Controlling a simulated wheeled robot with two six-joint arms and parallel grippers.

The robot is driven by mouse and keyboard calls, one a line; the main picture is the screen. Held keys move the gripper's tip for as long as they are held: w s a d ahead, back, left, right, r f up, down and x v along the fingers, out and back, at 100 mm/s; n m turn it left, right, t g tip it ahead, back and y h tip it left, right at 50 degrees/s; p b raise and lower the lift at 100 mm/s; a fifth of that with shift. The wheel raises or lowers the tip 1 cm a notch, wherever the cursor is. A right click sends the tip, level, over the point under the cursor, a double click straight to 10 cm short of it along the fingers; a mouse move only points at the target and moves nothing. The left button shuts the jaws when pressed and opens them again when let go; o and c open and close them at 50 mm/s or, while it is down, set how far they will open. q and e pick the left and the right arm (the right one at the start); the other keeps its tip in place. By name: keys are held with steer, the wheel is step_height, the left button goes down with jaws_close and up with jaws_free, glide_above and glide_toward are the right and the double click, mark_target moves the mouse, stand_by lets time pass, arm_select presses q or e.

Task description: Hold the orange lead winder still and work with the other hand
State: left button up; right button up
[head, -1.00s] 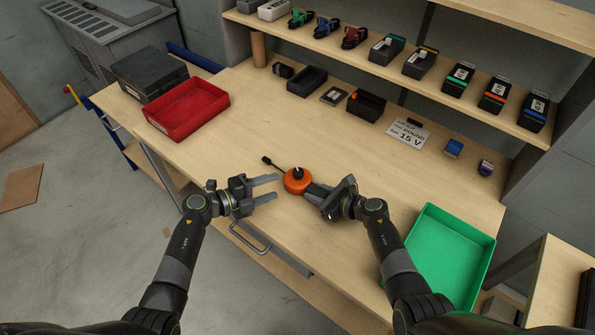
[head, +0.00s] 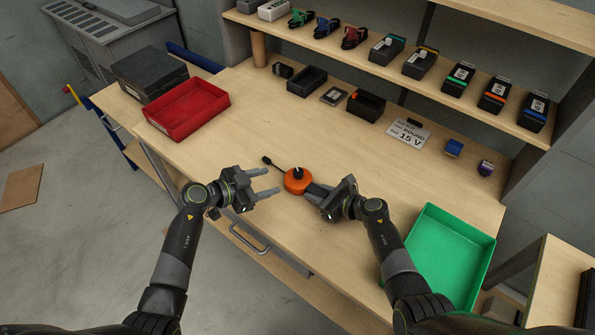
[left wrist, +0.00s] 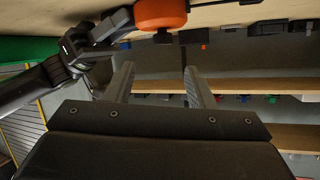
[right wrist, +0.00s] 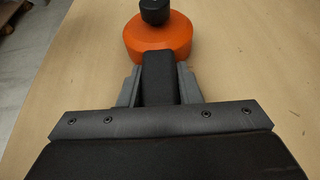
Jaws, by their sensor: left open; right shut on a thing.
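The orange lead winder (head: 297,184) lies on the workbench, a round orange body with a black knob on top. It also shows in the right wrist view (right wrist: 157,40). A short black lead with a black plug (head: 267,160) runs from it toward the upper left. My right gripper (head: 318,191) is shut on the winder's black handle (right wrist: 159,80), to the right of the orange body. My left gripper (head: 272,183) is open and empty, just left of the winder and apart from it. In the left wrist view the winder (left wrist: 160,14) shows upside down at the top.
A red tray (head: 187,107) stands at the left and a green tray (head: 440,255) at the right. Black bins (head: 307,81), a "ROUND 15 V" card (head: 409,134) and small blocks sit along the back, below a shelf of chargers (head: 460,80). The bench middle is clear.

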mark_target(294, 172)
arm_select(q)
steer(key=w+d+f, duration=0.1)
steer(key=w+d, duration=0.1)
steer(key=w+d+f+n, duration=0.1)
steer(key=w+d, duration=0.1)
steer(key=d, duration=0.1)
steer(key=w+d+f+n, duration=0.1)
steer(key=w+d+f, duration=0.1)
steer(key=w+d, duration=0.1)
steer(key=shift+d+f, duration=0.1)
steer(key=shift+d, duration=0.15)
stand_by(0.5)
steer(key=c, duration=1)
steer(key=shift+o, duration=0.2)
steer(key=shift+a+f+m+g+h, duration=0.15)
steer(key=shift+m+g+h, duration=0.65)
steer(key=shift+m+g, duration=1.05)
steer(key=shift+g, duration=0.55)
steer(key=shift+m, duration=0.35)
